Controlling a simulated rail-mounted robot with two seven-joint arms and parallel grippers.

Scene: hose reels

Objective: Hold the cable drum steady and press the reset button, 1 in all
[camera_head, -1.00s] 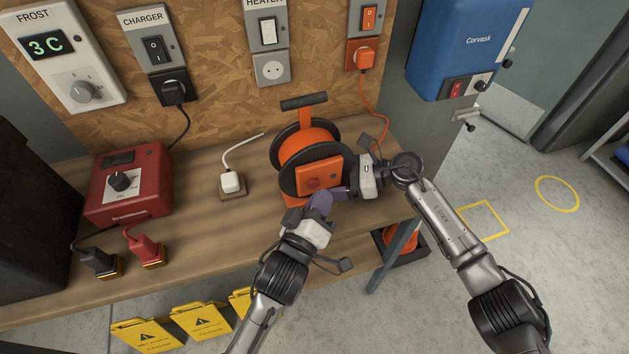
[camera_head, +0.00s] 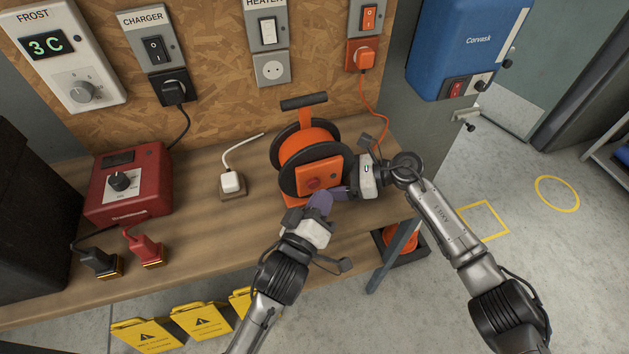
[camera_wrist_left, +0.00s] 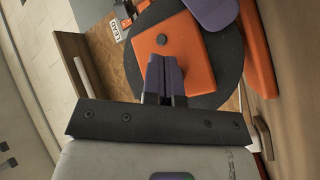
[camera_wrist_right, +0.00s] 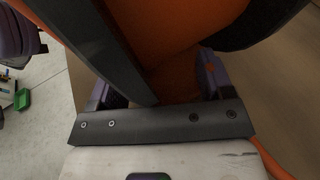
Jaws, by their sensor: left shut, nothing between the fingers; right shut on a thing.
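The cable drum (camera_head: 310,142) is orange with black flanges and stands on the bench in its orange frame. An orange box on its front carries a round reset button (camera_head: 314,184), which shows dark in the left wrist view (camera_wrist_left: 162,39). My left gripper (camera_head: 320,202) is shut and empty, in front of the box. In the left wrist view its fingertips (camera_wrist_left: 164,60) overlap the box just below the button; I cannot tell whether they touch. My right gripper (camera_head: 348,191) is shut on the orange drum frame (camera_wrist_right: 178,78) at its right side.
A white plug on a socket block (camera_head: 233,187) lies left of the drum. A red box (camera_head: 130,184) and two plugs stand farther left. An orange cable (camera_head: 379,105) runs from the wall plug to behind the drum.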

